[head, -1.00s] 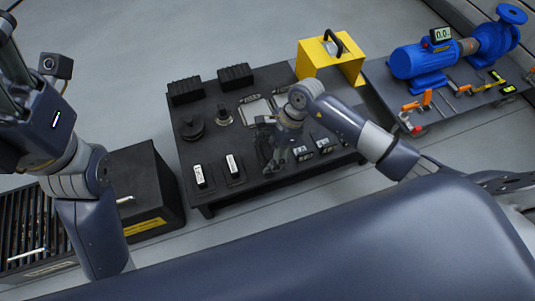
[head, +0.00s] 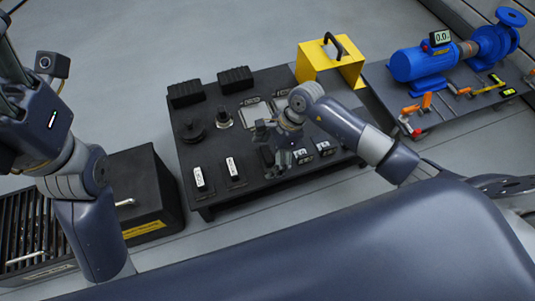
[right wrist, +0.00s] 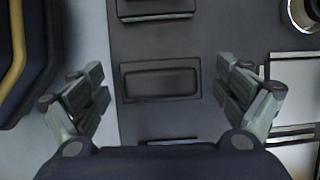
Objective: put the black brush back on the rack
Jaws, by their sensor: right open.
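My right gripper (head: 273,145) is over the dark table (head: 215,140) in the head view. In the right wrist view its fingers (right wrist: 165,95) are wide apart with nothing between them. Below and between them on the dark surface is a black rectangular shape (right wrist: 160,82) with a raised rim; I cannot tell whether it is a brush or an empty recess. Two black ribbed blocks lie at the table's back: a left block (head: 186,93) and a right block (head: 235,78). I cannot tell which thing is the brush. My left gripper, at the upper left, is mostly cut off.
Small white-labelled black pieces (head: 200,178) stand at the table's front left. A round black piece (head: 193,130) is behind them. A yellow stand (head: 318,62) is at the back right, beside a blue pump (head: 420,62). A black box (head: 150,190) stands left of the table.

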